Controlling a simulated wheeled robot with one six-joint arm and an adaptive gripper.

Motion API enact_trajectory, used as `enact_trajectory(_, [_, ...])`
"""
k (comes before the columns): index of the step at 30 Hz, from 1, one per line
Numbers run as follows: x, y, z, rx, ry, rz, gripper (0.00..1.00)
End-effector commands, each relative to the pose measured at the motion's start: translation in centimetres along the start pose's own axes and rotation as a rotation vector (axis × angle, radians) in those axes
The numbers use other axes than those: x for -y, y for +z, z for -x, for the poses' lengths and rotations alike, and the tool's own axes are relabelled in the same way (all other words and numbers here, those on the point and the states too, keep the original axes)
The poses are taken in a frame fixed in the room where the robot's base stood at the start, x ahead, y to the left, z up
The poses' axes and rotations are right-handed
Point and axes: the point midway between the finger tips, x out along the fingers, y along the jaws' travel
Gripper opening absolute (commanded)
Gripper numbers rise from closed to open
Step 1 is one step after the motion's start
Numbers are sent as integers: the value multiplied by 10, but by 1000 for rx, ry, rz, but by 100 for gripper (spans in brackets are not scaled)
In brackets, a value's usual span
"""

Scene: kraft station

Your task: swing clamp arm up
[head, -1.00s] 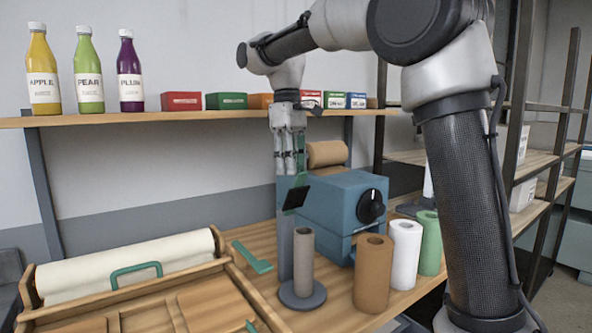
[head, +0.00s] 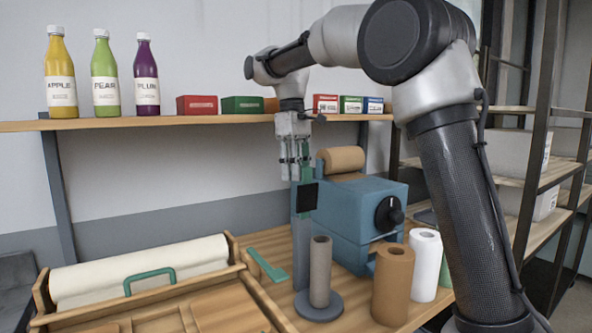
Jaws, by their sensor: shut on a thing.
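The clamp is a green arm (head: 307,163) with a black pad (head: 307,197), at the top of a grey upright post (head: 303,238) beside the blue machine (head: 350,215). The green arm looks upright, with the black pad hanging at its lower end. My gripper (head: 297,174) points down from above and is shut on the green clamp arm. The fingers partly hide the arm and the post's top, so the exact contact is hard to see.
A grey tube on a round base (head: 320,275) stands in front of the post. Brown (head: 392,285) and white (head: 425,265) rolls stand right of it. A green tool (head: 266,263) lies left. Bottles (head: 104,75) and small boxes stand on the shelf above (head: 190,122).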

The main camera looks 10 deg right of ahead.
Motion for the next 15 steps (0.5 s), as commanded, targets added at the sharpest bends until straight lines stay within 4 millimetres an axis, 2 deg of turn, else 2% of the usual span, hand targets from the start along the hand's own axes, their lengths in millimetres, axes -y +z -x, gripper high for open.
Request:
enact_trajectory(1, [-6, 0, 2, -9, 15, -6, 0])
enact_trajectory(5, [-6, 0, 3, -10, 15, -6, 0])
enact_trajectory(6, [-6, 0, 3, -11, 15, -6, 29])
enact_trajectory(9, [-6, 0, 3, -10, 15, -6, 47])
enact_trajectory(15, [-4, 0, 2, -7, 12, -3, 48])
